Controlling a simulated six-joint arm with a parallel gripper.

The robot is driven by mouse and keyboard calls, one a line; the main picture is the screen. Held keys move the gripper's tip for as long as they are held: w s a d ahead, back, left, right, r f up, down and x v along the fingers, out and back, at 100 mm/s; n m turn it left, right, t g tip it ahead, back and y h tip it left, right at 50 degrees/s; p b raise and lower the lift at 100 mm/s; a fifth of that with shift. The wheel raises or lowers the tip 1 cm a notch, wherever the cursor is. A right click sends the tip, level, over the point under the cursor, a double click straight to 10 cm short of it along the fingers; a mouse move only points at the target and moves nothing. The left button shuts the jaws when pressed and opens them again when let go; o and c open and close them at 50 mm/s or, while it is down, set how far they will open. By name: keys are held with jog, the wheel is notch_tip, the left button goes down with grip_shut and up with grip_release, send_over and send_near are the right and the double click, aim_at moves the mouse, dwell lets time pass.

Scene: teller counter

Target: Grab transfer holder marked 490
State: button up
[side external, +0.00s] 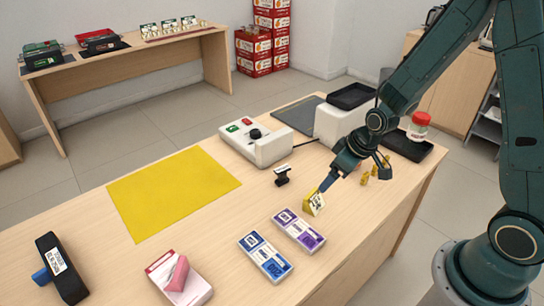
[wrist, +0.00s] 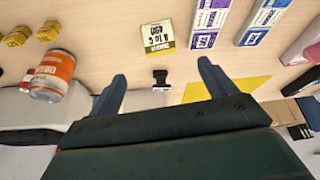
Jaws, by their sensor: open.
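The transfer holder marked 490 (wrist: 157,37) is a small yellow block with a white face and black print. In the wrist view it lies just beyond my fingertips, roughly centred between them. In the side view the yellow holder (side external: 314,203) stands on the counter right at my fingertips, partly covered by a finger. My gripper (wrist: 161,68) is open with nothing between its fingers; in the side view it (side external: 324,187) points down and left at the holder. Other small yellow holders (side external: 364,179) stand apart, behind and right of it; two show in the wrist view (wrist: 47,31).
A black stamp (side external: 282,174) stands just left of my gripper. Purple (side external: 299,231) and blue (side external: 265,257) packs lie in front of the holder. A grey device (side external: 256,143), a yellow mat (side external: 173,191) and a red-lidded jar (side external: 417,128) are on the counter.

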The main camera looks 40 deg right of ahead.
aim_at(314, 197)
jog(key=shift+x, duration=4.3)
jog(key=shift+w, duration=0.1)
jog(key=shift+x, duration=2.55)
jog(key=shift+w, duration=0.1)
jog(key=shift+r, duration=0.1)
jog(key=c, duration=1.1)
